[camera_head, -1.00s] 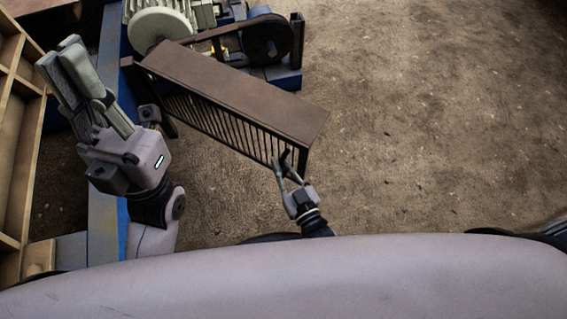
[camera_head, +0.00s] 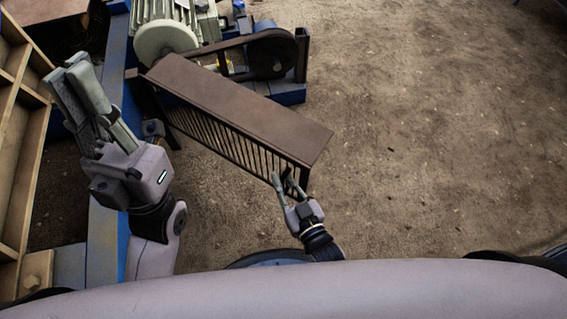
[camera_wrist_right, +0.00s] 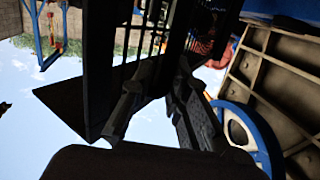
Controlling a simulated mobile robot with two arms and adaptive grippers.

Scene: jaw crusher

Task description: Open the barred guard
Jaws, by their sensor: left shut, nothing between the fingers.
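The barred guard (camera_head: 240,108) is a brown box-like cover with a row of bars on the side facing me. It stands swung out at an angle from the belt drive, its far left end near the blue machine frame. My right gripper (camera_head: 284,184) is at the guard's near right end, by the last bars. Its fingers look apart; the right wrist view shows dark guard bars (camera_wrist_right: 172,45) in front of and between the fingertips (camera_wrist_right: 165,75). Contact there is unclear. My left gripper (camera_head: 80,85) is shut and empty, raised at the left, away from the guard.
The belt drive (camera_head: 272,52) and motor (camera_head: 165,38) are behind the guard. A blue frame beam (camera_head: 105,240) runs along the left, beside a tan ribbed panel (camera_head: 22,150). Bare dirt ground (camera_head: 440,140) lies open to the right.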

